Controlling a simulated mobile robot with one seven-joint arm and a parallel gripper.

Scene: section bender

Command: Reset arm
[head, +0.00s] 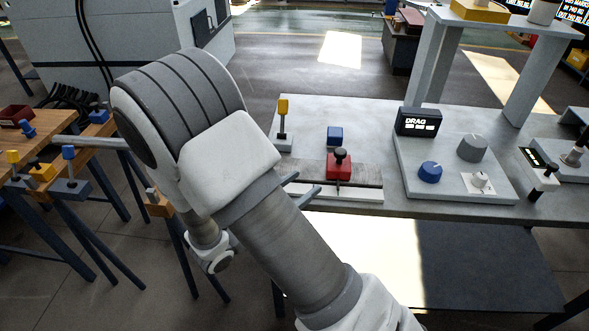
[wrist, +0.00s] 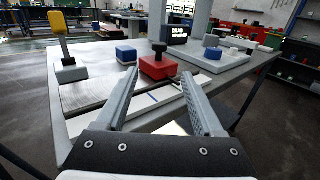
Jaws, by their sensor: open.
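My gripper (wrist: 160,98) is open and empty in the wrist view, its two grey fingers apart and pointing over the front of the grey table (head: 458,208). A red block with a black knob (head: 339,165) stands on a slide strip ahead of the fingers; it also shows in the wrist view (wrist: 158,66). A small blue block (head: 335,135) sits behind it. A yellow-topped lever (head: 283,113) stands on a white base to the left; in the wrist view it is tilted (wrist: 58,30). In the head view my arm hides most of the gripper.
A white panel (head: 410,183) holds a blue knob (head: 430,171), a grey knob (head: 472,147) and a display reading DRAG (head: 417,121). A grey frame (head: 436,55) rises behind. A wooden bench (head: 45,127) with small parts stands left. Open floor lies behind the table.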

